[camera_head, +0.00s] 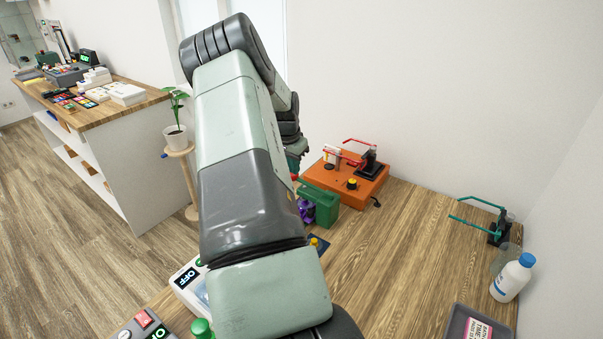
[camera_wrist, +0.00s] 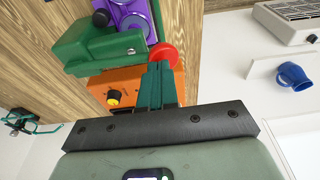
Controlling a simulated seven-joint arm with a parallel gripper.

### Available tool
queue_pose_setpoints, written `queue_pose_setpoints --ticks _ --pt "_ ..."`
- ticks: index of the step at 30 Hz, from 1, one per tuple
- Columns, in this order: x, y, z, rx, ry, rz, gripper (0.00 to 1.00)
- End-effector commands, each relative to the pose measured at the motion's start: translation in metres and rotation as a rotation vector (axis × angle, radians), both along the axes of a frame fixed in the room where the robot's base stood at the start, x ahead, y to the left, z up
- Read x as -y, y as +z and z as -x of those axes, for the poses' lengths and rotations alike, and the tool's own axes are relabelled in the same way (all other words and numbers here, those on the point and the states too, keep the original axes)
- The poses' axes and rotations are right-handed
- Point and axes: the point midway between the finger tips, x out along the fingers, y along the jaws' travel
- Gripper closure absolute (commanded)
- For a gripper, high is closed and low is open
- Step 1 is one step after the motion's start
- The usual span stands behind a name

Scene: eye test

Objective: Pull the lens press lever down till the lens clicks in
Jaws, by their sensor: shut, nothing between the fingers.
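The lens press shows in the wrist view as a green body (camera_wrist: 98,48) with a purple part (camera_wrist: 128,14) beside it. In the head view its green body (camera_head: 322,204) stands on the wooden table, partly hidden by my arm. A red ball knob (camera_wrist: 164,54), which looks like the lever's end, shows at my fingertips. My gripper (camera_wrist: 158,70) is shut and empty, its green fingers together and overlapping the knob in the wrist view. I cannot tell whether they touch it. The lever's rod and the lens are not clearly visible.
An orange box (camera_head: 341,188) with red glasses frames stands behind the press. Teal frames on a stand (camera_head: 497,232), a white bottle (camera_head: 511,280) and a grey tray (camera_head: 457,326) are at the right. The table's middle right is clear.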

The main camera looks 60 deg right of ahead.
Motion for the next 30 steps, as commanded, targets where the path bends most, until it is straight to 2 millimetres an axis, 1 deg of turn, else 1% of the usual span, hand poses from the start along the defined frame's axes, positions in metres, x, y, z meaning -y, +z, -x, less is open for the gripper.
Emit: queue_pose_setpoints --ticks 24,30 --pt "0.0 -0.015 0.001 -0.002 0.0 -0.001 1.0" --pt "0.0 -0.016 0.001 -0.001 0.0 0.0 1.0"
